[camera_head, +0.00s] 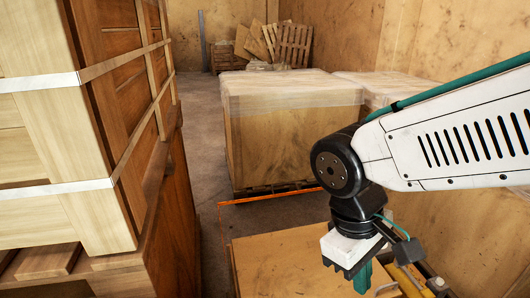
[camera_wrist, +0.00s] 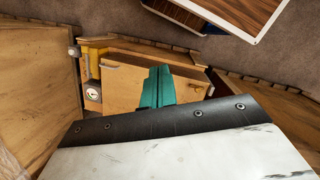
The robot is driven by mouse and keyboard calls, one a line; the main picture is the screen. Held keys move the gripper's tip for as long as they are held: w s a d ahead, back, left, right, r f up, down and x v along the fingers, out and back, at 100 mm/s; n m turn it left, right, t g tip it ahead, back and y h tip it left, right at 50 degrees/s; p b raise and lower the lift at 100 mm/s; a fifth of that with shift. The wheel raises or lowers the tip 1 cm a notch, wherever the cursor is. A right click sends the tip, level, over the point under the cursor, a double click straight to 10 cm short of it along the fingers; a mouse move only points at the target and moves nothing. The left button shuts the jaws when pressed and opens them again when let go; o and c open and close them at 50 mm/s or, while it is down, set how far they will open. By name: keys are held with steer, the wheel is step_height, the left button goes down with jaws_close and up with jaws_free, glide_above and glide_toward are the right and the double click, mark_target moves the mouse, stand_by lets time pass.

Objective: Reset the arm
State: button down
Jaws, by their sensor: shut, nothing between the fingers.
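My gripper (camera_head: 363,277) hangs at the end of my white arm at the lower right of the head view, pointing down. My arm reaches in from the right edge of the head view, bent down at a black joint. I cannot tell how far the fingertips are from the wooden surface below.
Strapped wooden crates (camera_head: 40,130) stand close on the left. A wrapped pallet load (camera_head: 290,130) stands behind my gripper, with another beside it. Broken pallets (camera_head: 275,42) lean at the back wall. A floor aisle (camera_head: 200,120) runs between crates and load.

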steer(key=s+d+r+m+t+y, duration=0.2)
steer(key=d+r+m, duration=0.4)
steer(key=d, duration=0.5)
steer(key=shift+s+d+r+m+t+y, duration=0.2)
steer(key=shift+s+m+t+y, duration=0.1)
steer(key=shift+s+m+t, duration=0.3)
steer(key=shift+s, duration=0.1)
